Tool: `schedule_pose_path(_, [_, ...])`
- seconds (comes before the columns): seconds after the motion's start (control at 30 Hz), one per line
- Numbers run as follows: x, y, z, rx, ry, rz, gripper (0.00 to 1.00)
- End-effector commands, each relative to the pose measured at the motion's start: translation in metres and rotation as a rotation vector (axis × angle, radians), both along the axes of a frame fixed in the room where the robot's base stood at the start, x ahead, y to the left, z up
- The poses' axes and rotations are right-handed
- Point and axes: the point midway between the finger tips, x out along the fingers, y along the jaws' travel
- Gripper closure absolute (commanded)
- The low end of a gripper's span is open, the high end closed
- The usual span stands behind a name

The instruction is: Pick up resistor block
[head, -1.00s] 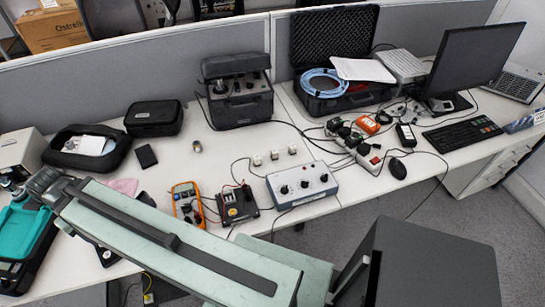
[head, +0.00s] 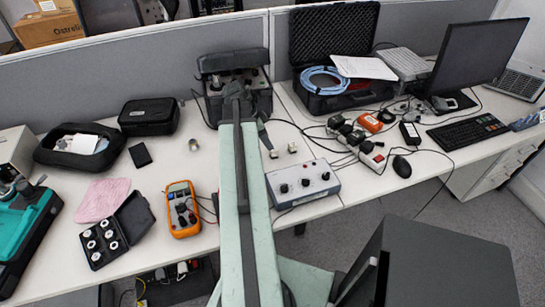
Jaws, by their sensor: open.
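My gripper (head: 264,134) shows only in part at the far end of my pale green arm, in front of the dark instrument case (head: 262,95). What shows of it is a dark piece beside the arm; nothing visible is held in it. Two small white blocks stand on the desk just past it, one nearer (head: 273,154) and one farther right (head: 292,148). I cannot tell which thing is the resistor block. My arm covers the desk where a third white block and a black box with red and black leads stood earlier.
A grey box with knobs (head: 303,183) stands right of my arm. An orange multimeter (head: 182,210) and an open black case of white weights (head: 110,232) lie left. Cables run across the desk toward a power strip (head: 371,156). The desk around the small metal cylinder (head: 193,145) is clear.

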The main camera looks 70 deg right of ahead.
Motion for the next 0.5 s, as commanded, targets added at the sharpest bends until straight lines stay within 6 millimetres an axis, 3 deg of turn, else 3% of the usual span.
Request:
schedule_pose_path(0.1, [-0.004,-0.003,-0.021,0.000,0.000,0.001,0.49])
schedule_pose_path(0.33, [-0.007,-0.004,-0.027,0.001,-0.001,0.003,0.49])
schedule_pose_path(0.5, [-0.016,-0.007,-0.055,0.001,-0.001,0.003,0.49])
